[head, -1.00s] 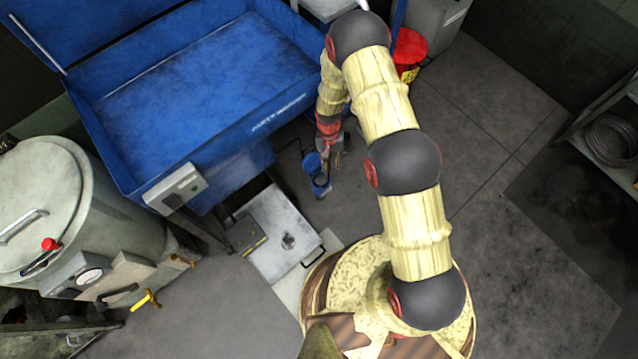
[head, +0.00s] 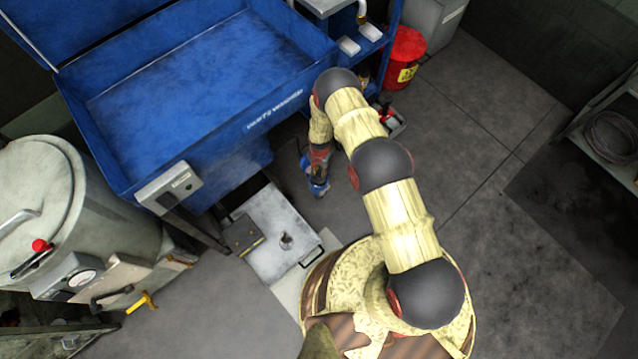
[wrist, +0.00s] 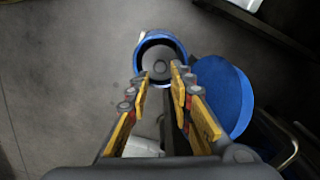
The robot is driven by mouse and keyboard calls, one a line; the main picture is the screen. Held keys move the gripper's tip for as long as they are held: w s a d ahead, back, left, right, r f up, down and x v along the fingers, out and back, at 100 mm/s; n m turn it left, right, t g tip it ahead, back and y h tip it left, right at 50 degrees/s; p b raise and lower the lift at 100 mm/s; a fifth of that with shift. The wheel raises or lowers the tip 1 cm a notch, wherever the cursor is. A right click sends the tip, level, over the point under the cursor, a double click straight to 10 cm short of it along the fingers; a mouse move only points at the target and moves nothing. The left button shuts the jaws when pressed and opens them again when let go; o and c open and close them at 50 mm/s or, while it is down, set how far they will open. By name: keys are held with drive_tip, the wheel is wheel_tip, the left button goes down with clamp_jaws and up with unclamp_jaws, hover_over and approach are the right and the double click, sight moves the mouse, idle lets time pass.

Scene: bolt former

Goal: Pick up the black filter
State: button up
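A blue round container (wrist: 139,50) with a grey disc-like inside and a dark centre stands on the floor, just ahead of my fingertips in the wrist view. It also shows as a small blue thing (head: 318,189) below my gripper in the head view. I cannot pick out the black filter for certain; a dark strip (wrist: 173,138) shows between my fingers, and I cannot tell what it is. My gripper (wrist: 163,78) points down at the container's near rim, its fingers apart with a gap between them.
A flat blue disc (wrist: 228,98) lies right beside my right finger. In the head view, a blue parts washer (head: 190,80) stands at the upper left, with a grey metal box (head: 275,235) on the floor below it. A red bin (head: 405,55) stands behind.

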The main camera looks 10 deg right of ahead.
sight(319, 176)
wheel_tip(319, 176, down, 4)
drive_tip(key=shift+s+a+f+b, duration=0.1)
drive_tip(key=shift+a+f+b, duration=0.05)
drive_tip(key=shift+b, duration=0.8)
drive_tip(key=shift+c, duration=1.1)
clamp_jaws()
